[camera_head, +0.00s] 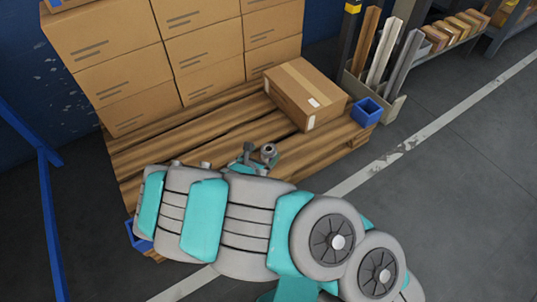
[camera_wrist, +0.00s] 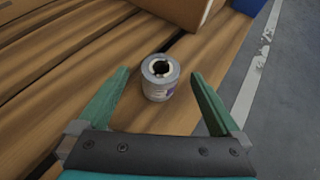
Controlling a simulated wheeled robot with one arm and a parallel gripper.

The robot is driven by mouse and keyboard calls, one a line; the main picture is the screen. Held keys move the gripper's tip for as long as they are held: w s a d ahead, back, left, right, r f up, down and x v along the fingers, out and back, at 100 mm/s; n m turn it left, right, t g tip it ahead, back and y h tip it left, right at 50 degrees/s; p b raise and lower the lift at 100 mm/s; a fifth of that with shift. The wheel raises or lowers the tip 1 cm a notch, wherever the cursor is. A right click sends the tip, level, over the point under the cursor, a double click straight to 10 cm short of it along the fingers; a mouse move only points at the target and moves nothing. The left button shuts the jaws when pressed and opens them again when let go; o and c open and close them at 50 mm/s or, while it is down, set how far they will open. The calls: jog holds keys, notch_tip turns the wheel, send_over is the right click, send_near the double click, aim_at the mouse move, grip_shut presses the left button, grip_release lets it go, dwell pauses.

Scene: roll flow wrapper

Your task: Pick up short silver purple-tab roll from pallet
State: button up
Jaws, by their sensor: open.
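A short silver roll (camera_wrist: 160,78) stands upright on the wooden pallet (camera_wrist: 60,90) in the wrist view, with a dark hole in its top and a small purple patch on its lower side. Most of the gripper is hidden there by my arm.
A cardboard box (camera_head: 305,92) lies on the pallet beyond the roll, with a blue bin (camera_head: 367,111) at the pallet's corner. Stacked cartons (camera_head: 180,50) fill the pallet's back. Upright posts (camera_head: 382,50) stand behind the bin. Floor at the right is open.

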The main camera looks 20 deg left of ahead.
aim_at(266, 152)
jog(key=x, duration=0.3)
jog(key=shift+w+d+f+b, duration=0.1)
jog(key=shift+w+f+b, duration=0.1)
jog(key=shift+f+b, duration=0.2)
jog(key=shift+w+f, duration=0.25)
jog(key=shift+w, duration=0.3)
jog(key=shift+c, duration=0.2)
jog(key=c, duration=1.5)
